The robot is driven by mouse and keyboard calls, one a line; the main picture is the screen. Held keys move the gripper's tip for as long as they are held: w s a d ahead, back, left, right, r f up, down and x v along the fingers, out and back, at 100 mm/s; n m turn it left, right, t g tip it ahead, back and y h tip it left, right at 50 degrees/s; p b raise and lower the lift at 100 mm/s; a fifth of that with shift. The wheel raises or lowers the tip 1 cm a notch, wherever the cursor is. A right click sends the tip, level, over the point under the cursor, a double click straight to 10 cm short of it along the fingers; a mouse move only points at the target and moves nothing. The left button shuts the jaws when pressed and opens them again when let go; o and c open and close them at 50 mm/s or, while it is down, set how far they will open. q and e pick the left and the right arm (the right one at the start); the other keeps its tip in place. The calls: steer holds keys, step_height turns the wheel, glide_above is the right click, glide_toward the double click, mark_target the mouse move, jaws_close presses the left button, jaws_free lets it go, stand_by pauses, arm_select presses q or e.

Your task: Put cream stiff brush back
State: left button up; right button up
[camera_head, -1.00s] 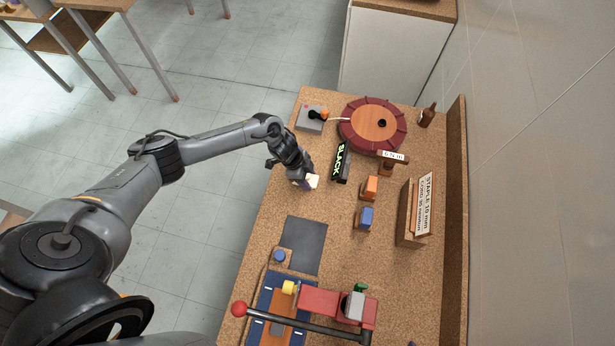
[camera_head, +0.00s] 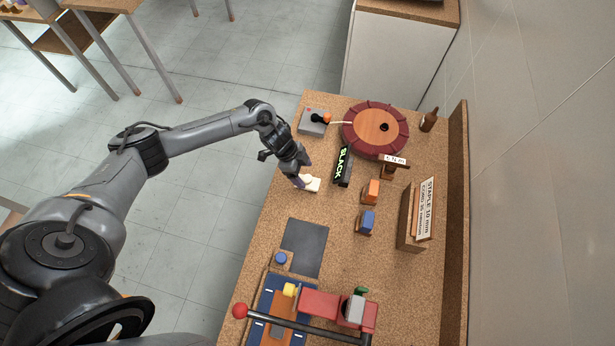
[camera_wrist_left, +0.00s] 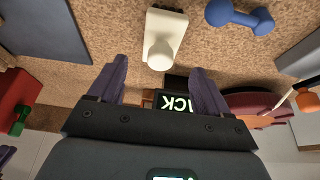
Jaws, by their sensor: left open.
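The cream brush (camera_head: 312,184), a pale block with a round knob, rests on the cork bench top (camera_head: 325,215) near its left edge. In the left wrist view the brush (camera_wrist_left: 162,40) lies beyond the fingertips, its knob towards the gripper. My left gripper (camera_head: 303,175) is just above and left of the brush in the head view. Its two purple fingers (camera_wrist_left: 155,78) are spread wide with nothing between them in the left wrist view. They appear clear of the brush.
A blue knobbed tool (camera_wrist_left: 240,15) lies beside the brush. The black-labelled block (camera_head: 343,166) stands close right. A red round reel (camera_head: 375,129), orange block (camera_head: 371,191), blue block (camera_head: 366,222) and staple sign (camera_head: 423,210) stand around. A dark mat (camera_head: 304,247) lies in front.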

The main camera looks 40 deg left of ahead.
arm_select(q)
steer(key=w+v, duration=0.1)
steer(key=v, duration=0.4)
steer(key=s+d+r+n+t, duration=0.1)
steer(key=s+d+t, duration=0.2)
steer(key=d, duration=0.7)
steer(key=s+d+r+n+t, duration=0.1)
steer(key=s+d+r+t, duration=0.1)
steer(key=d, duration=0.9)
steer(key=s+a+r+n+g+y, duration=0.1)
steer(key=s+a+n, duration=0.3)
steer(key=s, duration=0.4)
steer(key=s+a+r+n+g+y, duration=0.2)
steer(key=s+a+r+n, duration=0.1)
steer(key=s, duration=0.5)
steer(key=shift+a+n+y, duration=0.4)
steer(key=shift+a+n, duration=0.4)
steer(key=shift+a, duration=0.1)
steer(key=shift+r, duration=0.1)
step_height(320, 180, up, 16)
steer(key=p, duration=1.6)
